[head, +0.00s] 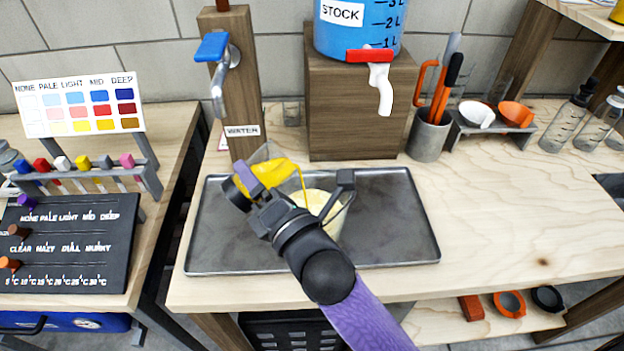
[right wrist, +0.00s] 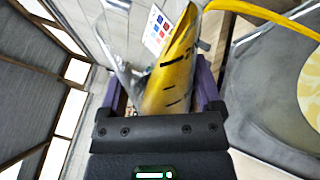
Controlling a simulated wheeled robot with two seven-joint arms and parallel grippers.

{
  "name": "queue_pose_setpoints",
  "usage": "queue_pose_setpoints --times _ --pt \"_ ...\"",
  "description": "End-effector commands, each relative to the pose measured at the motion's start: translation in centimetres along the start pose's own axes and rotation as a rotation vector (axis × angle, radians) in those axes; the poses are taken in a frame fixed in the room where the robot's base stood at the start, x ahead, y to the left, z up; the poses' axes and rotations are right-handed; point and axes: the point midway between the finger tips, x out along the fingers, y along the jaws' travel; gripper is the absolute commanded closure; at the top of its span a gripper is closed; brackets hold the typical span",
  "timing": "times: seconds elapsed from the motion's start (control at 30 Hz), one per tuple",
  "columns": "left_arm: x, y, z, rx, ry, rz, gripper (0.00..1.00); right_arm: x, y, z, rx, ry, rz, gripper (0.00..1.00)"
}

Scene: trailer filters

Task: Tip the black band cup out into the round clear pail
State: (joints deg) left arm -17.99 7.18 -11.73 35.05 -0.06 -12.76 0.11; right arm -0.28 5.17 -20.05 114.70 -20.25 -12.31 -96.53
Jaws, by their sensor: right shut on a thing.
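My right gripper (head: 262,188) is shut on a clear cup (head: 264,158) with yellow liquid in it. The cup is tipped steeply to the right above the tray, and a thin yellow stream runs from its lip. In the right wrist view the cup (right wrist: 172,75) sits between the purple fingers, with dark marks on its wall; I cannot make out its band clearly. The round clear pail (head: 338,226) stands on the metal tray, partly hidden by my right arm. Pale yellow liquid lies in it, and the stream falls into it. My left gripper is out of view.
The grey tray (head: 400,225) is otherwise clear. A wooden post with a blue-handled water tap (head: 218,75) and a block bearing the blue stock tank (head: 357,30) stand behind. A metal tool holder (head: 428,138) is at right. A colour chart (head: 80,103) stands left.

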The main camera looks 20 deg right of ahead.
Motion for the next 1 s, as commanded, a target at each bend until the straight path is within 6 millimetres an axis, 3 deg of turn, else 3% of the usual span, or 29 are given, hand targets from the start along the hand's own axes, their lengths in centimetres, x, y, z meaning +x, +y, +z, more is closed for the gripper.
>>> queue_pose_setpoints --times 1.0 --pt "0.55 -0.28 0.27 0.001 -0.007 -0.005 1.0 -0.36 0.73 -0.8 0.071 -0.009 0.002 0.88"
